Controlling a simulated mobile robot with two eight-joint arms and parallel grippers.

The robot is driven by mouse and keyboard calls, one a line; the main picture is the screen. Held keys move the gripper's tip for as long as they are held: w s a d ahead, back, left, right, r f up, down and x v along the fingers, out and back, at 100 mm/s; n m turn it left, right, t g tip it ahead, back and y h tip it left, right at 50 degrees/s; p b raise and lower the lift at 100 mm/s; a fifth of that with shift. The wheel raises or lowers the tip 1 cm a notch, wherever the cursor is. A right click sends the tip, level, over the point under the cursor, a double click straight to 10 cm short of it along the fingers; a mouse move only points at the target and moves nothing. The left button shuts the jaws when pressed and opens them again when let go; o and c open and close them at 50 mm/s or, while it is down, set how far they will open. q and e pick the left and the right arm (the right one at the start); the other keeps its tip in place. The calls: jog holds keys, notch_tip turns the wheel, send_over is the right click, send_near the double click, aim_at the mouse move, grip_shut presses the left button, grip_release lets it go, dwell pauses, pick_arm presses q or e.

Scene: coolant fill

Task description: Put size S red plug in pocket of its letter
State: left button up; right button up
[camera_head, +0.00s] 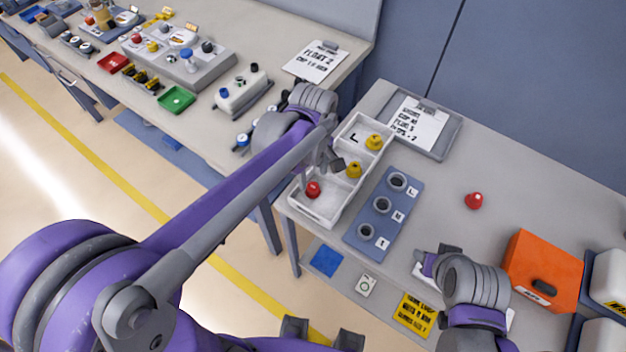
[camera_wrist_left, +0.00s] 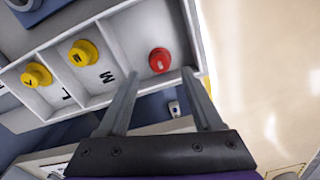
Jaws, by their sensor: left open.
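A white tray (camera_head: 326,212) has three pockets in a row. A red plug (camera_head: 313,189) sits in the near end pocket; it also shows in the left wrist view (camera_wrist_left: 159,60). Yellow plugs (camera_head: 354,170) (camera_head: 374,142) sit in the other two pockets, marked M and L in the left wrist view. No letter is visible in the red plug's pocket. My left gripper (camera_wrist_left: 161,73) is open above the tray, its fingertips either side of the red plug in that view, apparently not touching it. A second red plug (camera_head: 474,201) stands on the table, right of the tray. Its size mark is unreadable.
A blue plate (camera_head: 372,222) with three ringed holes lies beside the tray. My right gripper (camera_head: 428,263) is low by the front edge. An orange box (camera_head: 543,270) stands at right, a clipboard (camera_head: 420,124) at the back. The table around the second red plug is clear.

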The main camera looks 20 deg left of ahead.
pick_arm(q)
notch_tip(320, 180, up, 7)
pick_arm(e)
jog(key=shift+w+r, duration=0.15)
jog(key=shift+r, duration=0.25)
pick_arm(q)
jog(key=m+t, duration=0.3)
jog(key=m, duration=0.2)
send_near(311, 189)
jog(key=s+a+r, duration=0.2)
jog(key=s+a, duration=0.1)
jog(key=s+a+f+m+t, duration=0.2)
jog(key=s+a+f+m, duration=0.1)
jog(key=s+f+m, duration=0.2)
jog(key=shift+s+a+m+t, duration=0.15)
jog(key=shift+s+m+t, duration=0.25)
jog(key=shift+s, duration=0.5)
